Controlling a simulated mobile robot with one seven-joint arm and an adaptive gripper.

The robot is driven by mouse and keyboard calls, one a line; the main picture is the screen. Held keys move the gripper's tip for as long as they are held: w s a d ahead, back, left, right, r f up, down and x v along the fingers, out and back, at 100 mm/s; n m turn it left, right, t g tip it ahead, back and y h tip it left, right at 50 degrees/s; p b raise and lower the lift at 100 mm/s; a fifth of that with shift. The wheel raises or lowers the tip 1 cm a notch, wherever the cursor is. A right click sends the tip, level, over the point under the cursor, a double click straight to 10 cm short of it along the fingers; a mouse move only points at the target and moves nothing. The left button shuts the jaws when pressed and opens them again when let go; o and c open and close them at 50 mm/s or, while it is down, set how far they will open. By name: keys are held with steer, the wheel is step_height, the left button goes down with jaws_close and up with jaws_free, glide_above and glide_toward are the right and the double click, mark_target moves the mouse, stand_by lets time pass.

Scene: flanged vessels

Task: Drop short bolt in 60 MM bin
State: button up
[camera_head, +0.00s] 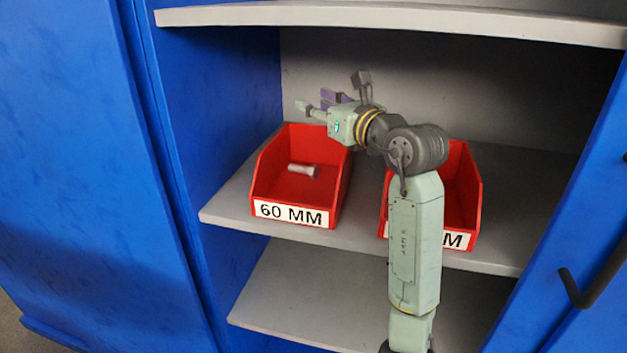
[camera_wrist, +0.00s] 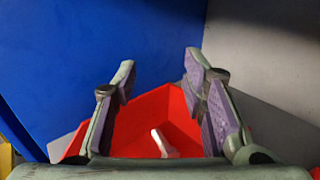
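A short light-grey bolt (camera_head: 302,169) lies inside the red bin labelled 60 MM (camera_head: 291,214), on the bin's floor. In the wrist view the bolt (camera_wrist: 163,143) shows inside the red bin (camera_wrist: 150,108), below and between my fingers. My gripper (camera_head: 330,100) is above the back part of the 60 MM bin, pointing left. In the wrist view my gripper (camera_wrist: 160,80) is open, with its two purple-padded fingers wide apart and nothing between the pads.
A second red bin (camera_head: 463,190) stands to the right on the same grey shelf (camera_head: 360,225), its label partly hidden by my arm. Another shelf (camera_head: 400,14) is above. The blue cabinet side wall (camera_head: 215,100) is close on the left. A dark door handle (camera_head: 590,280) is at right.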

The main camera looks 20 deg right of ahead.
steer(key=v, duration=1.1)
steer(key=shift+s, duration=0.25)
steer(key=shift+d, duration=0.1)
